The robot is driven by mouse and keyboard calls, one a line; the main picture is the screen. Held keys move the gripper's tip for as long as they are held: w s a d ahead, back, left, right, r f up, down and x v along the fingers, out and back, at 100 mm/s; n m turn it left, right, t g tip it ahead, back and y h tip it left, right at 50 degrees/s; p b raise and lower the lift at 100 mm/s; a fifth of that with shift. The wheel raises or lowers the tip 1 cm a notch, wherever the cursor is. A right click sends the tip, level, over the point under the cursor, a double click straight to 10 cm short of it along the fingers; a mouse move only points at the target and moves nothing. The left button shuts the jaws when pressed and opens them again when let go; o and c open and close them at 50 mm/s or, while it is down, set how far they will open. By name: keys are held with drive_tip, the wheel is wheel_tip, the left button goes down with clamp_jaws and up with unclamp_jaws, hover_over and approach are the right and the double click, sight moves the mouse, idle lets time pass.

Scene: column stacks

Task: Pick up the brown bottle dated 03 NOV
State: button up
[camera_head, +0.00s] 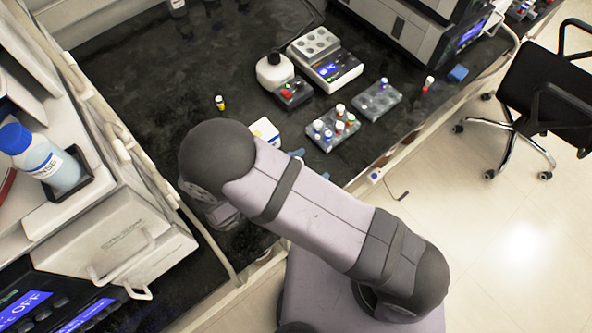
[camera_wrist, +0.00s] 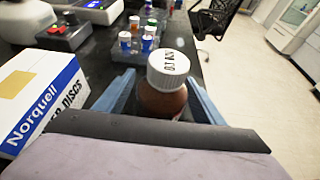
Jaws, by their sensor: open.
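A brown bottle (camera_wrist: 162,98) with a white cap stands upright in the middle of the wrist view. Dark print on the cap appears upside down and seems to include NOV; I cannot read the day for sure. My gripper (camera_wrist: 160,92) is open, with one blue finger on each side of the bottle. I cannot tell whether either finger touches it. The bottle's lower part is hidden behind the gripper body. In the head view my arm hides the bottle, and only a bit of blue finger shows.
A white and blue Norquell box (camera_wrist: 38,92) stands close on the left; it also shows in the head view (camera_head: 265,131). Beyond the bottle is a rack of capped vials (camera_head: 332,130).

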drive_tip(key=c, duration=1.3)
drive_tip(key=shift+o, duration=0.2)
drive_tip(key=shift+r, duration=0.15)
wheel_tip(320, 180, up, 10)
drive_tip(key=shift+f, duration=0.2)
